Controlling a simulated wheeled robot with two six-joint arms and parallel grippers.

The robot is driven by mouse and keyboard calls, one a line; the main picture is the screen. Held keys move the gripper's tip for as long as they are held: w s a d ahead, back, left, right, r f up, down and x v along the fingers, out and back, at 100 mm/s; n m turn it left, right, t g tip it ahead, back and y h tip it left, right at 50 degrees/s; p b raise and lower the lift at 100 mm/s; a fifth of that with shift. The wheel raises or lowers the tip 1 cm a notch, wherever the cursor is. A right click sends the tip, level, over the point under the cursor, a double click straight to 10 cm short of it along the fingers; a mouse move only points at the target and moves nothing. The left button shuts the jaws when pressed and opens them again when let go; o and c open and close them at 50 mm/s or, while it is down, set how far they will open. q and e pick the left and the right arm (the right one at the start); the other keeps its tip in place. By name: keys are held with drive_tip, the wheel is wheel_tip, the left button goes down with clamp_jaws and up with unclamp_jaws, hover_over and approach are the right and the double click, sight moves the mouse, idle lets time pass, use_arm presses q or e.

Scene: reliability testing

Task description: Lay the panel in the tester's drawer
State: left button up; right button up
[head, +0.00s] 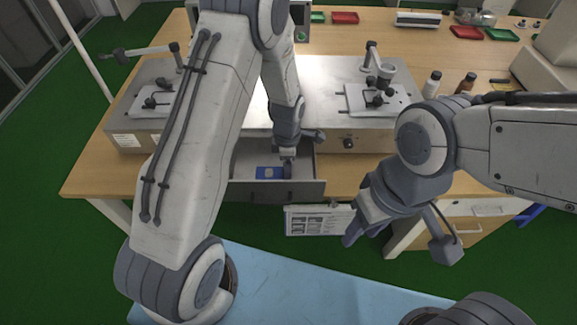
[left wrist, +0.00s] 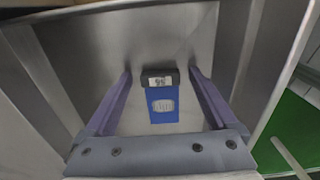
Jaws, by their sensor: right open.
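The blue panel (head: 268,173) lies in the open drawer (head: 240,191) at the front of the metal tester (head: 325,112). In the left wrist view the panel (left wrist: 162,104) shows a dark end with a white label, on the bare drawer floor (left wrist: 110,50). My left gripper (head: 288,158) reaches down into the drawer. Its fingers (left wrist: 160,74) are spread on either side of the panel, with a gap on both sides, and hold nothing. My right gripper (head: 364,226) is open and empty, in front of the table and right of the drawer.
Two fixtures stand on the tester, with a microscope-like head (head: 376,85) on the right one. Bottles (head: 432,84) stand on the table to the right. Red (head: 345,18) and green trays lie at the back.

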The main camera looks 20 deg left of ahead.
use_arm(q)
wheel_tip(320, 180, up, 12)
drive_tip(key=s+d+r+m, duration=0.5)
drive_tip(key=m, duration=0.2)
drive_tip(key=s+d+r+m, duration=0.2)
drive_tip(key=s+m, duration=0.8)
drive_tip(key=s+d+r+m+h, duration=0.1)
drive_tip(key=s+d+r+m, duration=0.2)
drive_tip(key=s+m, duration=0.7)
drive_tip(key=shift+m+b, duration=0.35)
drive_tip(key=shift+m, duration=0.45)
drive_tip(key=shift+d, duration=0.1)
